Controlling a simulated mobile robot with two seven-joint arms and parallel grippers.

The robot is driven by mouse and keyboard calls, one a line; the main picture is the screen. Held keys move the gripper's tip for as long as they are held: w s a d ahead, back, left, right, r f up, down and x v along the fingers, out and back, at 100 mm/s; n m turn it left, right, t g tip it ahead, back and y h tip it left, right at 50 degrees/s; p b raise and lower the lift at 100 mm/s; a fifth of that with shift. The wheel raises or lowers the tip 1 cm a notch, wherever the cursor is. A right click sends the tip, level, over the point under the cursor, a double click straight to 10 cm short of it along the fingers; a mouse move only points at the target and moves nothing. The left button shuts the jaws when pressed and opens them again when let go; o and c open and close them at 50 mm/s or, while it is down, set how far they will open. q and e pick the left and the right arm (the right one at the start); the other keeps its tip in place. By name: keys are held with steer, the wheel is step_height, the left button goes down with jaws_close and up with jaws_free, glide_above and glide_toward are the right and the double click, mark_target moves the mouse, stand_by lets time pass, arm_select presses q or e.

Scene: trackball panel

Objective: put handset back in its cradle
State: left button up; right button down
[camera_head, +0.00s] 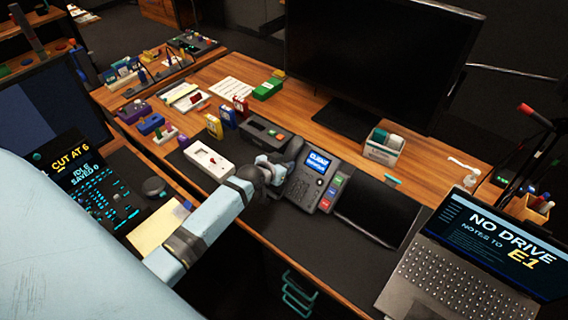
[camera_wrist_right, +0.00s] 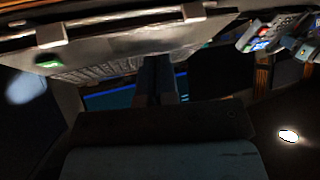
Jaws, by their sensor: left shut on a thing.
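The desk phone (camera_head: 317,182) stands on the dark desk mat, with a lit blue screen and coloured keys. My left gripper (camera_head: 275,168) is at the phone's left side, shut on the dark handset (camera_head: 294,149). Most of the handset is hidden by the gripper, and I cannot tell whether it touches the cradle. In the right wrist view the phone (camera_wrist_right: 268,35) shows at the upper right. My right gripper (camera_wrist_right: 157,80) shows there as two dark fingers close together, too dark to tell whether they are apart.
A laptop (camera_head: 450,275) stands at the right and a large monitor (camera_head: 380,60) behind the phone. A white box (camera_head: 208,160) and a dark grey device (camera_head: 262,132) lie left of the phone. A holder (camera_head: 383,147) stands behind it. The mat in front is mostly bare.

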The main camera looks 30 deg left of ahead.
arm_select(q)
steer(key=shift+w+f, duration=0.25)
stand_by(0.6)
steer(key=o, duration=1.1)
steer(key=shift+s, duration=0.1)
steer(key=v, duration=1.3)
steer(key=shift+s+a+r, duration=0.1)
steer(key=shift+s+r, duration=0.1)
steer(key=shift+s, duration=0.05)
steer(key=s+d+f+p, duration=0.1)
steer(key=s+d+p, duration=0.1)
steer(key=s+d, duration=0.3)
steer(key=s+d+f+m+g+h+p, duration=0.1)
steer(key=s+d+p, duration=0.1)
steer(key=s+d, duration=0.3)
steer(key=s+d+f+m+h+p, duration=0.1)
steer(key=s+d, duration=0.5)
steer(key=d, duration=0.1)
steer(key=shift+d+g+p, duration=0.35)
steer(key=shift+g+p, duration=0.05)
